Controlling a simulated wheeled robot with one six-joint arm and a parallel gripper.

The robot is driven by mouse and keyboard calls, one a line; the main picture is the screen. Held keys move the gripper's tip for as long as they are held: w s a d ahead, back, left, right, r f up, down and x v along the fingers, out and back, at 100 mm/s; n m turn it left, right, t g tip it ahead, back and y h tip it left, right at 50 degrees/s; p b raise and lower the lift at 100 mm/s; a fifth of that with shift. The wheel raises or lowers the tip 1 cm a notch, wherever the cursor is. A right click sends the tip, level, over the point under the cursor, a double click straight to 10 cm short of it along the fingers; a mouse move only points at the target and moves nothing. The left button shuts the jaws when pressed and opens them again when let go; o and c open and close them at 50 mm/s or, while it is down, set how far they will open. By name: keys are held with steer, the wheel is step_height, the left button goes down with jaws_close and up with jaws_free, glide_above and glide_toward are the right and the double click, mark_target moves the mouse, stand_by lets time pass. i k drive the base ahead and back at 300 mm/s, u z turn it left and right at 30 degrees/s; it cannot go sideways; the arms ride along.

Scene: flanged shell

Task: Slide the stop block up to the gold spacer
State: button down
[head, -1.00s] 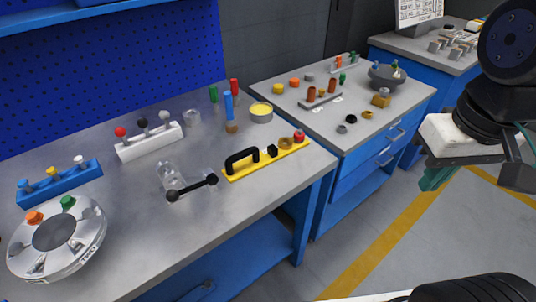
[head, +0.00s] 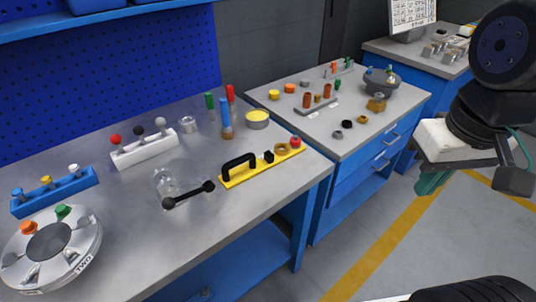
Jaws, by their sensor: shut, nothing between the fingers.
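A yellow rail (head: 240,179) lies on the near workbench, with a black arched handle (head: 238,163) at its left end. A small black block (head: 268,157), which looks like the stop block, sits on the rail to the right of the handle. A gold ring-shaped piece (head: 281,149), which looks like the gold spacer, is right of the block, with a small gap visible between them. A red knob (head: 295,142) is at the right end. My gripper (head: 428,184), with green fingers, is shut and empty over the floor at the right, well apart from the rail.
A black two-ended bar (head: 188,194) with clear blocks lies in front of the rail. A second bench (head: 385,134) with small parts stands to the right. Floor between bench and gripper is open.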

mark_target(269, 156)
steer(key=k, duration=1.2)
steer(key=u, duration=1)
steer(key=i, duration=1.2)
steer(key=z, duration=0.6)
steer(key=i, duration=0.35)
steer(key=z, duration=0.4)
